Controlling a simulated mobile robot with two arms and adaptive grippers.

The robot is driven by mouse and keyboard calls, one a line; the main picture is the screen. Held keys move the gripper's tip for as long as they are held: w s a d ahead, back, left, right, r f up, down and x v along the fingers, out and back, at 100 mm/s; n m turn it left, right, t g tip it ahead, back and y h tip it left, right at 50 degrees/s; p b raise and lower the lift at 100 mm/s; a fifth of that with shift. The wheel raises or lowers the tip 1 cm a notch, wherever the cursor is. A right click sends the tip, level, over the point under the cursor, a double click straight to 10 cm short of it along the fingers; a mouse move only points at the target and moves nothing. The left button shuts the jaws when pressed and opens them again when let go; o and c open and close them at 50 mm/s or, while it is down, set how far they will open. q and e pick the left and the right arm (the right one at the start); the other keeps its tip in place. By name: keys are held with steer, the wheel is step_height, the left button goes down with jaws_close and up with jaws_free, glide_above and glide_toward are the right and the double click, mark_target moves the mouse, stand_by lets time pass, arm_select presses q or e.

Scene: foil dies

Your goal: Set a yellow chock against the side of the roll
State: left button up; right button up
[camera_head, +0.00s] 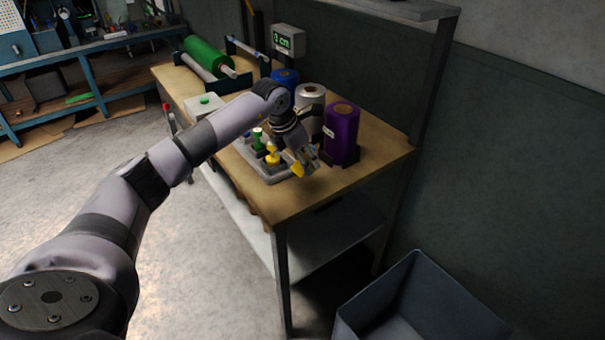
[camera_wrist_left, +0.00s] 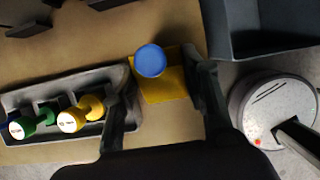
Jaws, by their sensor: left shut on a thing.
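My left gripper (camera_head: 304,168) is shut on a yellow block (camera_wrist_left: 166,90), which looks like the chock, above the near right part of the bench. In the left wrist view the block sits between the two fingers, with a round blue knob (camera_wrist_left: 150,61) over it. The block also shows in part in the head view (camera_head: 297,169). A green roll (camera_head: 207,57) lies on its side in a stand at the far left of the bench. Blue (camera_head: 286,77), white (camera_head: 311,97) and purple (camera_head: 341,133) rolls stand upright along the wall. My right gripper is out of view.
A grey tray (camera_wrist_left: 62,90) beside the gripper holds pieces with green (camera_wrist_left: 21,127) and yellow (camera_wrist_left: 71,120) handles. A display (camera_head: 288,39) reads 3 cm. A white box (camera_head: 203,105) stands left of the tray. A grey bin (camera_head: 418,305) is on the floor.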

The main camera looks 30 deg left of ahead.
mark_target(308, 185)
arm_select(q)
step_height(308, 185, down, 6)
steer(key=shift+r+p, duration=0.1)
steer(key=shift+p, duration=0.3)
steer(key=shift+f, duration=0.25)
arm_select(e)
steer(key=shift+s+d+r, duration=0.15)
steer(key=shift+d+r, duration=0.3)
arm_select(q)
steer(key=o, duration=1.2)
steer(key=shift+f, duration=0.15)
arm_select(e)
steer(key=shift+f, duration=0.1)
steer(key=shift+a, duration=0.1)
arm_select(q)
steer(key=shift+r, duration=0.3)
steer(key=b+v, duration=0.1)
steer(key=v, duration=1)
steer(key=shift+s+r+b, duration=0.2)
steer(key=shift+r+b, duration=0.15)
steer(key=shift+r, duration=0.05)
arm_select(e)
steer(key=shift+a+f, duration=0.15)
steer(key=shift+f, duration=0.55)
